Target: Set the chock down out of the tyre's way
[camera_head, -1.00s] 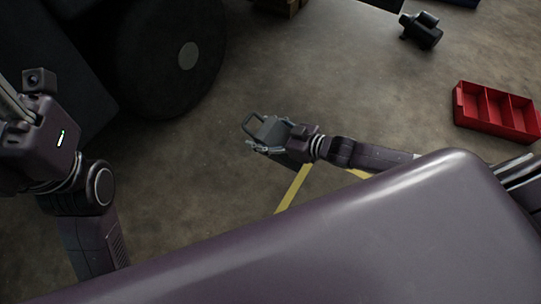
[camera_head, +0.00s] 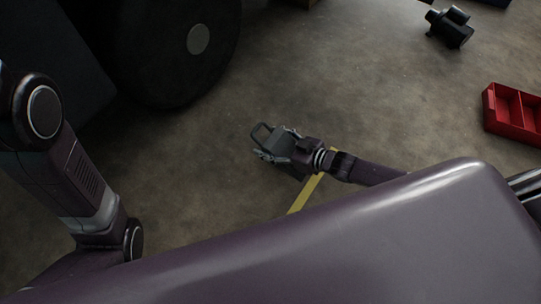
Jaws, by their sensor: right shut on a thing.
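The chock (camera_head: 277,145) is a dark grey wedge with a loop handle on its left end. My right gripper (camera_head: 283,150) is shut on it, below the middle of the view. The tyre (camera_head: 165,62) is large and black with a pale hub, at the upper left. Bare floor shows between the chock and the tyre; they are apart. I cannot tell whether the chock touches the floor. Of my left arm only links show at the left; its gripper is out of view.
A red divided bin (camera_head: 512,114) lies at the right edge. A black motor-like part (camera_head: 449,28) lies at the upper right. A yellow floor line (camera_head: 305,194) runs below the chock. The floor (camera_head: 340,80) in the middle is clear.

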